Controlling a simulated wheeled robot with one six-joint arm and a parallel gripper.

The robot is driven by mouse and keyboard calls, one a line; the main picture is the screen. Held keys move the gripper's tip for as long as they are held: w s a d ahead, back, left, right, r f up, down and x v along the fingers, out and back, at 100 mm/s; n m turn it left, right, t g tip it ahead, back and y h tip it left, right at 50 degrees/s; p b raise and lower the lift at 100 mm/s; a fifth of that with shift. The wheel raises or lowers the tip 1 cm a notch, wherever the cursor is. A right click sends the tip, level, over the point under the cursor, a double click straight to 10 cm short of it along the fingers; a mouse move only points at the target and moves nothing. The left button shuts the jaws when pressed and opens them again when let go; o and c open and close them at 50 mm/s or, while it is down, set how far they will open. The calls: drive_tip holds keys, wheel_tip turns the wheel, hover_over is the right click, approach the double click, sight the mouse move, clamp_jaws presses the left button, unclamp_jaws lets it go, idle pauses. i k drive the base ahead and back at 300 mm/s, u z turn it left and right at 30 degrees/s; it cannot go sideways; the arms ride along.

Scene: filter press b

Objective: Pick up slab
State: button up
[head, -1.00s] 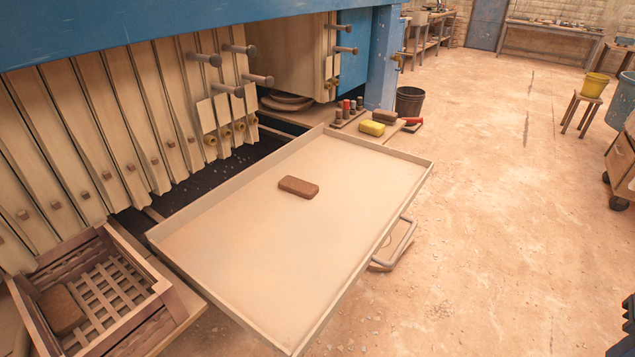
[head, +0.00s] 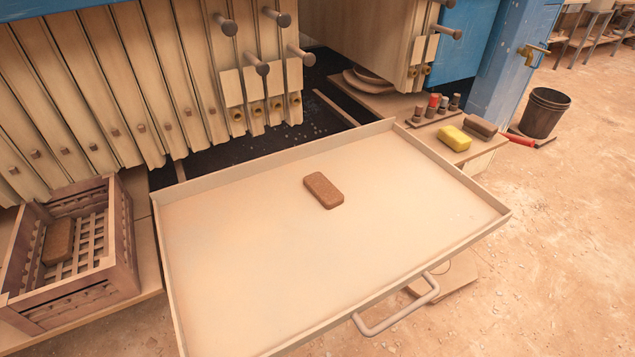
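A brown slab (head: 324,190) with rounded corners lies flat on the wide beige tray (head: 250,270), a little above its middle. A second, similar brown slab (head: 58,242) rests inside the slatted wooden crate (head: 122,240) at the left. Nothing touches or covers the slab on the tray. My gripper is not in view.
The tray has a low raised rim and a handle (head: 398,308) at its front. Filter plates with protruding pegs (head: 262,68) stand behind it. A yellow sponge (head: 454,138), a brown block (head: 480,127) and small bottles sit on a ledge at right, near a dark bucket (head: 544,112). Open floor lies right.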

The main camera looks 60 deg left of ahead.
sight(320, 188)
drive_tip(key=u, duration=0.7)
drive_tip(key=i, duration=0.8)
drive_tip(key=u, duration=1.15)
drive_tip(key=i, duration=0.2)
drive_tip(key=u, duration=0.15)
